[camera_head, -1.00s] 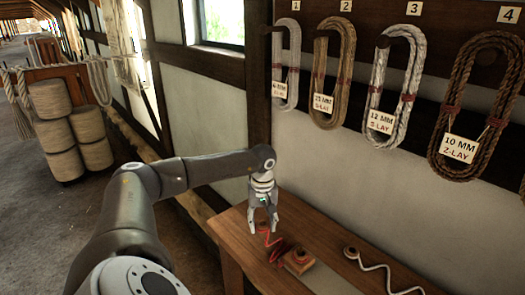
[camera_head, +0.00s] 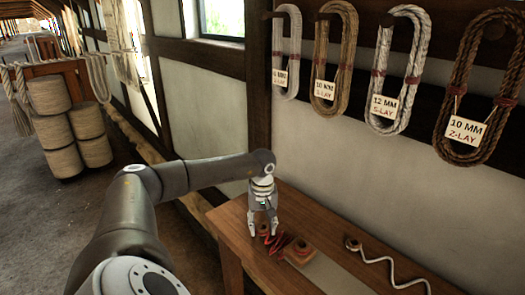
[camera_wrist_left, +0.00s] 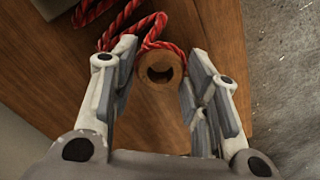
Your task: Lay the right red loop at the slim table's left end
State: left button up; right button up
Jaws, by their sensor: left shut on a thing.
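The slim wooden table (camera_head: 232,222) runs along the wall, its left end under my left gripper (camera_head: 263,232). The gripper is low over that end, shut on a red loop with a wooden eye. In the left wrist view the wooden eye (camera_wrist_left: 160,83) sits between the fingers of my left gripper (camera_wrist_left: 158,85). Red rope (camera_wrist_left: 150,47) runs from it toward the top left. In the head view the red rope (camera_head: 279,243) zigzags right to a wooden block (camera_head: 302,255) with a round eye on top. I cannot tell whether the held loop touches the table.
A white rope (camera_head: 392,274) with a wooden eye (camera_head: 352,243) lies further right on the table. Several labelled rope coils (camera_head: 334,60) hang on the wall behind. Rope spools (camera_head: 62,120) stand at far left. The grey floor (camera_wrist_left: 285,80) lies beyond the table edge.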

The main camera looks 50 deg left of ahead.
pick_arm(q)
jog(key=shift+f+b, duration=0.5)
jog(key=shift+f, duration=0.45)
jog(key=o, duration=0.9)
jog(key=shift+c, duration=0.2)
jog(key=shift+r, duration=0.3)
notch_tip(320, 180, up, 12)
jog(key=shift+f, duration=0.25)
